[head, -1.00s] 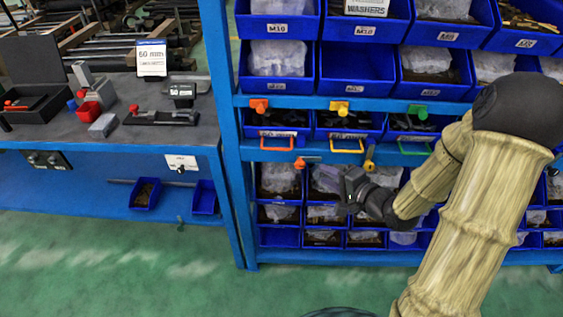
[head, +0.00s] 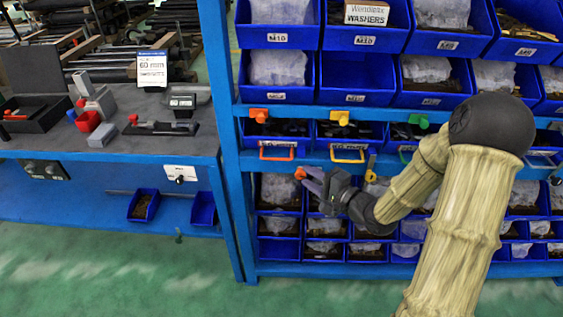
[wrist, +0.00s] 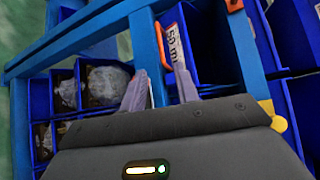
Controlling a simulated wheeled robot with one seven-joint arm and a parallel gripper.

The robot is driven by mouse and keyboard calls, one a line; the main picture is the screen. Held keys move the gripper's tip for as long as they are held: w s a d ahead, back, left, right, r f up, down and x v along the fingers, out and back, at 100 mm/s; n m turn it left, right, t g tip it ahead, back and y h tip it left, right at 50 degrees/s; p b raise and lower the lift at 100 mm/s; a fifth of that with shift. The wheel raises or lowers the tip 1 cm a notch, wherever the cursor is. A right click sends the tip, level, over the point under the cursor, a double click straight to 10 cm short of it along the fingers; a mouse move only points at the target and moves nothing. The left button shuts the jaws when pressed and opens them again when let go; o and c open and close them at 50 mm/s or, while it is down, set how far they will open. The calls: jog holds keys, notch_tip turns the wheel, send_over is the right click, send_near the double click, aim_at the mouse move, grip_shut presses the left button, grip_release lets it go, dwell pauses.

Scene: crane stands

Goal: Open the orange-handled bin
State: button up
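The orange-handled bin (head: 275,133) is a blue bin in the shelf's middle row, in line with its neighbours. Its orange handle (head: 277,151) hangs at the front, and an orange latch (head: 259,115) sits above it. My gripper (head: 312,180) is below and right of this handle, its fingers pointing up-left. In the wrist view my gripper (wrist: 161,82) is open, its two grey fingers apart. The orange handle (wrist: 160,46) lies just beyond the fingertips, between their lines, beside a white label (wrist: 175,47). Nothing is visibly held.
A yellow-handled bin (head: 348,135) stands just right. An orange knob (head: 300,173) is close to my fingertips, and a yellow one (head: 370,177) is right of it. Small bins (head: 278,226) fill the rows below. A workbench (head: 60,140) stands left; the green floor (head: 90,260) is clear.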

jog(key=x, duration=1.1)
jog(key=shift+w+a, duration=0.2)
jog(key=shift+w, duration=0.15)
grip_shut()
